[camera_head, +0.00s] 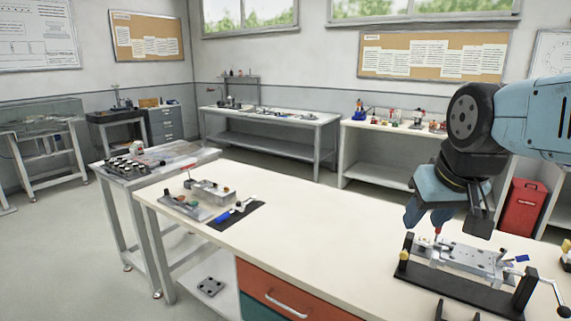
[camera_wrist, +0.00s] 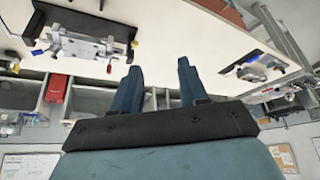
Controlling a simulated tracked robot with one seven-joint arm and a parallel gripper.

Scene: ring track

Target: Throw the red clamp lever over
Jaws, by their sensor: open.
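The red clamp lever (camera_head: 437,232) stands up as a small red tip at the back left of a metal fixture (camera_head: 470,258) on a black base. It also shows, small, in the wrist view (camera_wrist: 110,68), left of the fingers. My gripper (camera_head: 427,217) is open and empty, its blue fingers pointing down just above and left of the lever in the head view. In the wrist view the spread fingers (camera_wrist: 158,70) have nothing between them. I cannot tell the exact gap to the lever. Its lower part is too small to make out.
The fixture has a crank handle (camera_head: 557,295) at its right and a yellow knob (camera_head: 404,255) at its left. A second assembly (camera_head: 212,192) stands at the bench's far left. The white benchtop (camera_head: 310,225) between is clear.

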